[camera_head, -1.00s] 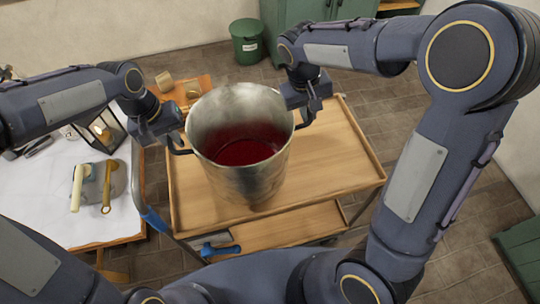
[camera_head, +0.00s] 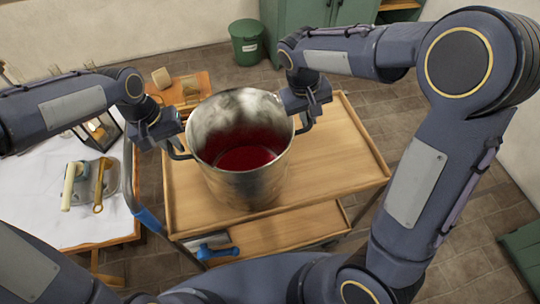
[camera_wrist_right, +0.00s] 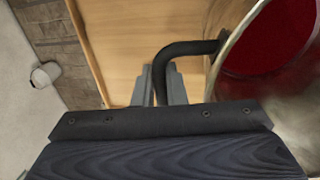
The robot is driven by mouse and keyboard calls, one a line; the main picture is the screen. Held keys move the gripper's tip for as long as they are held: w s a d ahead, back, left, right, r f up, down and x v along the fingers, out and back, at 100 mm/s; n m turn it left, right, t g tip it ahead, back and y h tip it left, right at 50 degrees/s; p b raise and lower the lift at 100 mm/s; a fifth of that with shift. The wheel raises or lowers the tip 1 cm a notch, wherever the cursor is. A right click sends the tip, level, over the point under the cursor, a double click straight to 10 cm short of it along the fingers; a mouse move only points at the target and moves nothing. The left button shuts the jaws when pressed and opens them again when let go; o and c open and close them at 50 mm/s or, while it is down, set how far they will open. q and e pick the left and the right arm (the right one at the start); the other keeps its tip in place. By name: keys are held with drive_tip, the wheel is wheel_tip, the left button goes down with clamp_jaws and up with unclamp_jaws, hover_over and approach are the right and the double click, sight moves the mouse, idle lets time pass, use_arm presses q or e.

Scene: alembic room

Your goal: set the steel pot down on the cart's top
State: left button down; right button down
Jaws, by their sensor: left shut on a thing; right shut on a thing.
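The steel pot (camera_head: 250,188) is upright with dark red contents, over the wooden top of the cart (camera_head: 335,165). Whether its base touches the top or hangs just above it, I cannot tell. My left gripper (camera_head: 172,146) is shut on the pot's left handle. My right gripper (camera_head: 304,118) is shut on the right handle. In the right wrist view the black handle (camera_wrist_right: 185,50) passes between the right gripper's fingers (camera_wrist_right: 162,85), beside the pot's rim (camera_wrist_right: 232,45) and red contents (camera_wrist_right: 290,30).
A white-covered table (camera_head: 50,215) with tools stands at the left, close to the cart. A lower wooden shelf (camera_head: 290,232) holds a blue-handled tool (camera_head: 218,253). A green bin (camera_head: 248,42) and green cabinet (camera_head: 310,18) stand behind. The cart's top is bare right of the pot.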

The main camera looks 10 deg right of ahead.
use_arm(q)
drive_tip(key=c, duration=1.5)
unclamp_jaws()
use_arm(e)
drive_tip(key=c, duration=1.5)
unclamp_jaws()
drive_tip(key=shift+f, duration=0.1)
use_arm(q)
drive_tip(key=shift+f, duration=0.1)
use_arm(e)
drive_tip(key=shift+r, duration=0.2)
use_arm(q)
drive_tip(key=r, duration=0.4)
drive_tip(key=a+r, duration=0.1)
drive_tip(key=r, duration=0.3)
drive_tip(key=a+r, duration=0.1)
drive_tip(key=r, duration=0.2)
drive_tip(key=shift+a+r, duration=0.2)
drive_tip(key=shift+r, duration=0.2)
use_arm(e)
drive_tip(key=r, duration=0.3)
drive_tip(key=a+r, duration=0.1)
drive_tip(key=r, duration=0.3)
drive_tip(key=a+r, duration=0.1)
drive_tip(key=r, duration=0.3)
drive_tip(key=shift+s+a+r, duration=0.1)
drive_tip(key=shift+a+r, duration=0.1)
use_arm(q)
drive_tip(key=shift+s, duration=0.1)
